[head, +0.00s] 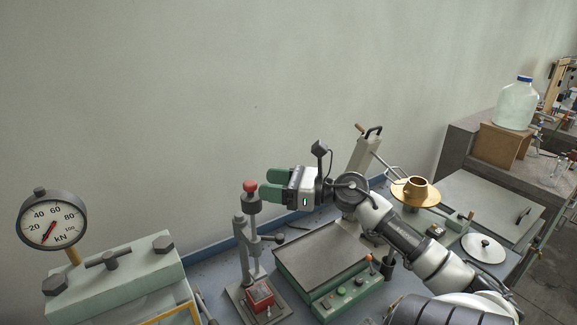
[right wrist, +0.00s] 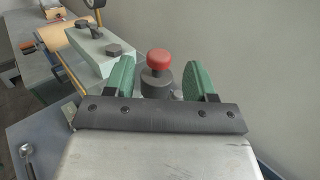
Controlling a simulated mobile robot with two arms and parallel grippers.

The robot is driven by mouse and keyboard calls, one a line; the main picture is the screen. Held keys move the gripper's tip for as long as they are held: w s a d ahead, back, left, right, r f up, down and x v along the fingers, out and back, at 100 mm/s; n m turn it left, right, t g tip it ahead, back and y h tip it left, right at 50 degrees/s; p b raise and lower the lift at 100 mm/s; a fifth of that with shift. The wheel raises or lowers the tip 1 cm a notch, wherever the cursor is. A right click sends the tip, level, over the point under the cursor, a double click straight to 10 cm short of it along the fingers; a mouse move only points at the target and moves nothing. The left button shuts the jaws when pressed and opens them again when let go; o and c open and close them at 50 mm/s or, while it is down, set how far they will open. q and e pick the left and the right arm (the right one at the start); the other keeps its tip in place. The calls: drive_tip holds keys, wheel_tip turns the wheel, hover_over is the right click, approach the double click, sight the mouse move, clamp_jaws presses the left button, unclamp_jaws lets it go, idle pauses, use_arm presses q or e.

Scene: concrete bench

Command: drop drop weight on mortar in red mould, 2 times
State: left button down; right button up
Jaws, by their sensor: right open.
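The drop weight (head: 252,204) is a dark grey cylinder with a red knob on top, high on a grey upright stand. The red mould (head: 260,294) sits on the stand's base plate below; the mortar inside cannot be made out. My right gripper (head: 262,191) is beside the top of the weight with its green fingers spread. In the right wrist view the red knob of the weight (right wrist: 158,82) shows between the two open fingers (right wrist: 160,80), with gaps on both sides. My left gripper is not in view.
A green press with a kN gauge (head: 51,219) stands at the left. A flat-topped green box with buttons (head: 322,262) lies right of the stand, under my right arm. A brass bowl-like piece (head: 416,192) and a round lid (head: 483,248) stand farther right.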

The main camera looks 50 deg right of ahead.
drive_tip(key=shift+b+v, duration=0.5)
drive_tip(key=shift+v, duration=1.4)
